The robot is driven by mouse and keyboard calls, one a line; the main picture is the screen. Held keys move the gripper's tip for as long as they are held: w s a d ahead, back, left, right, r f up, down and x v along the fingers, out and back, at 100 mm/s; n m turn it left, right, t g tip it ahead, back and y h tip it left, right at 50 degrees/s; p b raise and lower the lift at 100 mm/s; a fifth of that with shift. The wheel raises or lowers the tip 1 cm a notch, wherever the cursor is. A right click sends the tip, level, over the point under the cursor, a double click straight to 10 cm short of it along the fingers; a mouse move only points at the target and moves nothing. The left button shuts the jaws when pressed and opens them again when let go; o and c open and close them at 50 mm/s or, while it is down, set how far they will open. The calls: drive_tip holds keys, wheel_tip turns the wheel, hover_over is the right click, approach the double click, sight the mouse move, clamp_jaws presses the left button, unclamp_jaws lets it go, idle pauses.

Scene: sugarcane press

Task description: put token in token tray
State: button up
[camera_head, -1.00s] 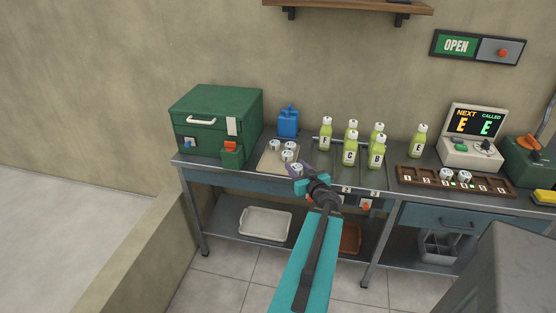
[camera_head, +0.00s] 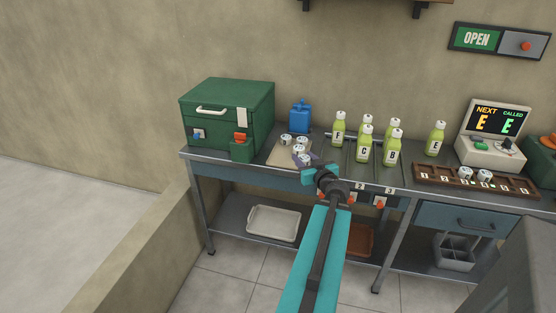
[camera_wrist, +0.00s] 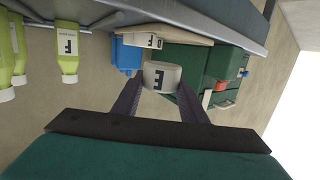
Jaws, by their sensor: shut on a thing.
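My gripper (camera_head: 307,160) is shut on a white round token (camera_wrist: 162,77) marked E, held between the two dark fingers. In the head view the held token (camera_head: 304,160) is at the front right corner of a pale tray (camera_head: 279,158); I cannot tell its height above it. Several white tokens (camera_head: 301,150) stand on that tray, and tokens also show in the wrist view (camera_wrist: 153,41), marked F and D. A brown numbered rack (camera_head: 448,180) at the right of the counter holds two tokens (camera_head: 466,173).
A green box (camera_head: 227,115) stands left of the pale tray, and a blue container (camera_head: 300,117) behind it. Several lettered green bottles (camera_head: 364,148) stand to its right. A display (camera_head: 497,122) stands behind the rack.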

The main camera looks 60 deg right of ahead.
drive_tip(key=shift+w+f+b, duration=0.15)
drive_tip(key=shift+w+b, duration=0.1)
drive_tip(key=shift+b, duration=0.4)
drive_tip(key=shift+w+b, duration=0.2)
drive_tip(key=shift+b, duration=0.2)
drive_tip(key=w+b, duration=0.2)
drive_tip(key=b, duration=0.1)
hover_over(278, 161)
drive_tip(key=s, duration=0.1)
drive_tip(key=shift+f, duration=0.4)
drive_tip(key=shift+w+b, duration=0.1)
drive_tip(key=shift+b, duration=0.2)
drive_tip(key=shift+w+d+f+b, duration=0.1)
drive_tip(key=shift+w+f+b, duration=0.15)
drive_tip(key=shift+f+b, duration=0.5)
drive_tip(key=shift+w+f+b, duration=0.25)
drive_tip(key=shift+f+b, duration=0.1)
drive_tip(key=shift+f, duration=0.8)
